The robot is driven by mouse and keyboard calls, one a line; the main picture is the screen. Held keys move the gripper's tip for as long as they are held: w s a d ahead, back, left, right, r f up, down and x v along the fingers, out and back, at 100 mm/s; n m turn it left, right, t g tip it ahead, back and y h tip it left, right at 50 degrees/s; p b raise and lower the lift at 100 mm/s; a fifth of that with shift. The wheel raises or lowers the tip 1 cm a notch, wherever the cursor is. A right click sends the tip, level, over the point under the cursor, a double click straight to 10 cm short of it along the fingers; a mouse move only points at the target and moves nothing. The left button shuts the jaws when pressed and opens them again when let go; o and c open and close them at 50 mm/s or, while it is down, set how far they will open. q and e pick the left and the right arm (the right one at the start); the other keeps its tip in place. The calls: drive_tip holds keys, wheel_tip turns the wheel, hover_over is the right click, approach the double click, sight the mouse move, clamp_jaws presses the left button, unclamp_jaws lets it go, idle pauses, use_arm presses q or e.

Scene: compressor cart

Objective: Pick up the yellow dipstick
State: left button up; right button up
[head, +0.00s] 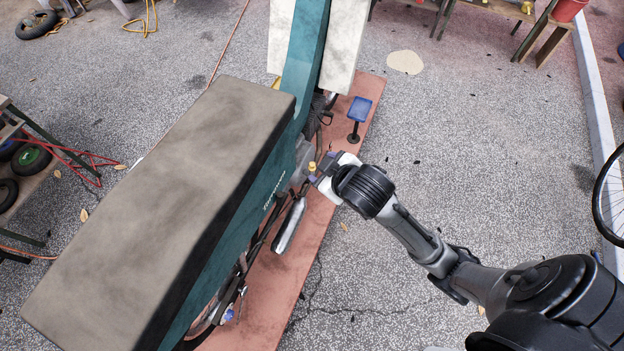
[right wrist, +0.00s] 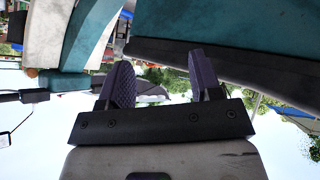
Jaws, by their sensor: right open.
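A small yellow spot, apparently the top of the yellow dipstick (head: 312,166), shows beside the machine under the teal cover in the head view. The rest of it is hidden. My right gripper (head: 314,177) reaches in from the right, its tips very close to the yellow top. In the right wrist view the two purple-grey fingers of my right gripper (right wrist: 160,88) stand apart, with nothing yellow visible between them. I cannot tell whether they touch the dipstick. My left gripper is out of view.
The compressor cart has a grey-topped teal cover (head: 160,170) close to the left of my right gripper. A silver cylinder (head: 289,226) lies below it, over the reddish base (head: 283,270). A blue-topped stand (head: 359,109) rises behind. The pavement to the right is mostly clear.

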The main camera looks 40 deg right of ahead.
drive_tip(key=w+d+f+h+b, duration=0.1)
drive_tip(key=w+d+f+b, duration=0.5)
drive_tip(key=w+b, duration=0.4)
drive_tip(key=n+g+y+b, duration=0.2)
drive_tip(key=g+y+b, duration=0.35)
drive_tip(key=b, duration=0.65)
hover_over(313, 164)
drive_tip(key=s, duration=0.2)
drive_tip(key=shift+h, duration=0.45)
drive_tip(key=f, duration=1.6)
drive_tip(key=d+f, duration=0.1)
drive_tip(key=f, duration=0.8)
drive_tip(key=shift+s, duration=0.15)
drive_tip(key=shift+b+x, duration=0.4)
drive_tip(key=shift+x, duration=0.45)
drive_tip(key=shift+b+x, duration=1.55)
drive_tip(key=shift+x, duration=1.05)
drive_tip(key=shift+d, duration=0.1)
